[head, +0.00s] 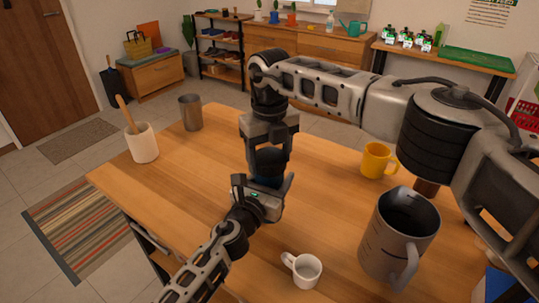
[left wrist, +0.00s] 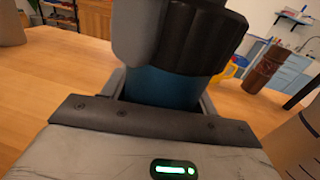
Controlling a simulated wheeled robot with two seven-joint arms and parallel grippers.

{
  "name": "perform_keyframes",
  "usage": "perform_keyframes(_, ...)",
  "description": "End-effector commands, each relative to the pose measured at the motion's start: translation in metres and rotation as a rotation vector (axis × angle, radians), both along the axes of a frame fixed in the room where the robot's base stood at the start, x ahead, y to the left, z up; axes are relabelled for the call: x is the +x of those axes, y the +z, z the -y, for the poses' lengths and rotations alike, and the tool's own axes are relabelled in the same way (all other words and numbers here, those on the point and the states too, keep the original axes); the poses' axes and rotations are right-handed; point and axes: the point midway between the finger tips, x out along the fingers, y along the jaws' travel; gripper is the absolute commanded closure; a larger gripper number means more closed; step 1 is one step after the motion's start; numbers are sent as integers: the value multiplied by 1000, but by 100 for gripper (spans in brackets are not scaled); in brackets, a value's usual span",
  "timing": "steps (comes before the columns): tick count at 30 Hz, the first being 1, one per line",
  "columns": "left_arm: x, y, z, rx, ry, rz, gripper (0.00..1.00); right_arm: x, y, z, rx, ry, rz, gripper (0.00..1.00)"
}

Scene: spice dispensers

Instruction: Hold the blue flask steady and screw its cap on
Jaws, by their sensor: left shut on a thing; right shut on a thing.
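The blue flask (left wrist: 165,88) stands upright between the fingers of my left gripper (head: 268,186). In the head view only a sliver of its blue body shows. The black ridged cap (left wrist: 203,38) is at the top of the flask, directly over the blue body; it also shows in the head view (head: 268,163). My right gripper (head: 269,152) points down from above and is shut on the cap, with one grey finger beside it in the left wrist view. My left gripper is shut around the flask's body from the front. Whether the thread is engaged cannot be seen.
On the wooden table (head: 200,180), a large grey pitcher (head: 390,250), a yellow mug (head: 376,160) and a white cup (head: 306,272) stand to the right. A white crock (head: 142,145) and a metal tumbler (head: 190,113) stand back left. The table left of the grippers is clear.

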Motion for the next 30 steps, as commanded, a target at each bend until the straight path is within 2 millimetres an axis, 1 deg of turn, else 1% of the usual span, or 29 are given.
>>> perform_keyframes(4, 0, -1, -1, 0, 2, -3, 100, -1, 0, -1, 1, -8, -3, 63)
perform_keyframes(5, 0, -1, -1, 0, 2, -3, 100, -1, 0, -1, 1, -7, -3, 33)
perform_keyframes(6, 0, -1, -1, 0, 2, -3, 100, -1, 0, -1, 1, -7, -3, 22)
perform_keyframes(7, 0, -1, -1, 0, 2, -3, 100, -1, 0, -1, 1, -7, -3, 13)
perform_keyframes(8, 0, -1, -1, 0, 2, -3, 100, -1, 0, -1, 1, -6, -2, 10)
perform_keyframes(16, 0, -1, -1, 0, 2, -2, 100, 0, 1, 0, 1, -6, 0, 10)
perform_keyframes(20, 0, -1, -1, 1, 2, -2, 100, 0, 11, 0, 2, -6, 2, 10)
perform_keyframes(23, 0, -1, -1, 1, 2, -2, 100, 1, 28, 0, 1, -6, 4, 10)
perform_keyframes(30, 0, -1, -1, 1, 1, -2, 100, 0, 80, -1, 1, -7, 3, 10)
